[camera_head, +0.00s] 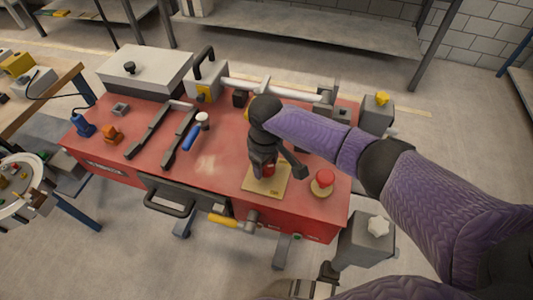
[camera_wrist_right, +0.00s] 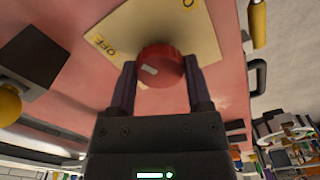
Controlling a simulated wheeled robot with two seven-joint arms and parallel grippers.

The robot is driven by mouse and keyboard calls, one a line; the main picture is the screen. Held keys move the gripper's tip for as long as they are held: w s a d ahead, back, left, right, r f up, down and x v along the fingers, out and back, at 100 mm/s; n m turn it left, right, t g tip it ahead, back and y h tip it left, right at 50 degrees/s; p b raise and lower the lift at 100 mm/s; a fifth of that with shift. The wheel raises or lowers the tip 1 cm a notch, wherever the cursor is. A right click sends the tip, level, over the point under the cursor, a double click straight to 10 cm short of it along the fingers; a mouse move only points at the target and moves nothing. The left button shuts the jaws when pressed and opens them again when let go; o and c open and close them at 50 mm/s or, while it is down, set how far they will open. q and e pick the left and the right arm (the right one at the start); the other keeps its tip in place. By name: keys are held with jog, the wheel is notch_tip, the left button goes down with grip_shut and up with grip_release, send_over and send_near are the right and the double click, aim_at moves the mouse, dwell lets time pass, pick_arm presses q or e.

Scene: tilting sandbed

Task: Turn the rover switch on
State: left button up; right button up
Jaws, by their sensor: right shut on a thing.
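The rover switch is a round red knob (camera_wrist_right: 160,66) on a pale yellow plate (camera_wrist_right: 205,38), set on the red bench top. A white mark sits on the left part of the knob's face, on the side nearer the word OFF. Part of a second label shows at the plate's upper edge. My right gripper (camera_wrist_right: 161,82) is shut on the knob, one finger on each side. In the head view my right gripper (camera_head: 264,168) stands over the plate (camera_head: 263,186) and hides most of the knob. My left gripper does not show.
A red mushroom button (camera_head: 324,177) stands close to the right of the plate. A yellow-handled valve (camera_head: 224,220) and a dark pull handle (camera_head: 168,204) stick out at the front. Dark rails (camera_head: 180,137), a blue-handled tool (camera_head: 192,137) and a pale box (camera_head: 146,70) lie further left.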

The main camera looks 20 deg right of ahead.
jog(key=m+p, duration=0.2)
jog(key=shift+r+m, duration=0.25)
jog(key=shift+m, duration=0.15)
jog(key=m+p, duration=0.2)
jog(key=m, duration=0.1)
jog(key=shift+f+m+p, duration=0.1)
jog(key=shift+m+p, duration=0.2)
jog(key=shift+p, duration=0.05)
jog(key=shift+m+p, duration=0.35)
jog(key=shift+m, duration=0.55)
jog(key=m+p, duration=0.1)
jog(key=m, duration=0.2)
jog(key=shift+f+m, duration=0.1)
jog(key=shift+m, duration=0.8)
